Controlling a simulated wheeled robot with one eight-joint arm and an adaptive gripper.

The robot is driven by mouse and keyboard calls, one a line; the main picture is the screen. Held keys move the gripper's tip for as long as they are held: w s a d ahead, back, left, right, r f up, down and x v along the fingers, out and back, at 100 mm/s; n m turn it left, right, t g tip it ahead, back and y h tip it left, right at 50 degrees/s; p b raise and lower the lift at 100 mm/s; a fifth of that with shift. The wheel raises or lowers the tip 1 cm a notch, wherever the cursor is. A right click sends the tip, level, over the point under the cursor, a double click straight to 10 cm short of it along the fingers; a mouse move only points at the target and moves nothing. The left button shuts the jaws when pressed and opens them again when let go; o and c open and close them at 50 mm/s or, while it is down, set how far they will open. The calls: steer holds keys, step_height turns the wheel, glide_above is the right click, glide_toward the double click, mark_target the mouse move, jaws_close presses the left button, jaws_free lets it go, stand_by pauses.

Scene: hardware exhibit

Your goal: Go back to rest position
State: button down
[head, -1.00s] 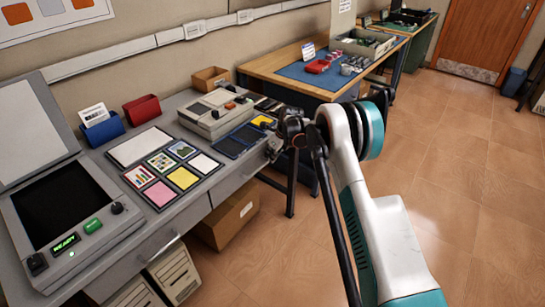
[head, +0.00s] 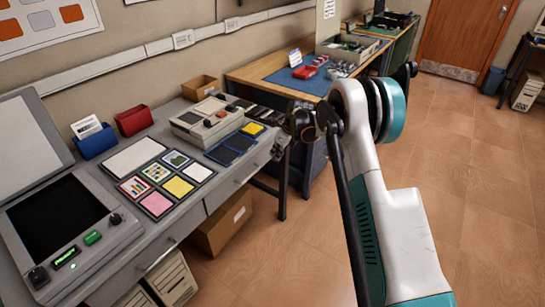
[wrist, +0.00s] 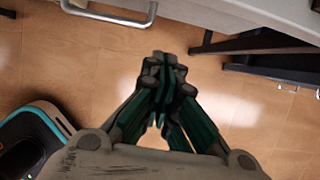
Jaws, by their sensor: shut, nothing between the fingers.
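My gripper (wrist: 165,62) shows in the wrist view with its dark green fingers together and nothing between them. It points down over the bare tiled floor, beside the grey desk, whose drawer handle shows at the top of that view. In the head view my white and teal arm reaches up from the bottom right and bends near the desk's right end. The gripper is hard to make out there, near the desk's front right corner.
The grey desk (head: 215,197) holds a scanner (head: 60,215), colored cards (head: 158,172), a grey device (head: 207,120) and red and blue holders. A cardboard box (head: 222,225) sits beneath it. A wooden workbench (head: 270,72) stands behind. The floor (head: 470,200) on the right is clear.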

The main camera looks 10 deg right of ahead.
steer(key=s+d+r+n+t+h, duration=0.1)
steer(key=s+r+n, duration=0.5)
steer(key=s+r, duration=0.55)
steer(key=s+r+n+t+h, duration=0.1)
steer(key=s+r+n, duration=0.65)
steer(key=r, duration=0.75)
steer(key=s+d+n+t+h, duration=0.1)
steer(key=s+n, duration=1.2)
steer(key=s, duration=1.7)
steer(key=shift+s+d+t, duration=0.3)
steer(key=shift+d+t, duration=0.2)
steer(key=shift+d, duration=0.05)
steer(key=shift+f+n, duration=0.1)
steer(key=shift+n, duration=0.15)
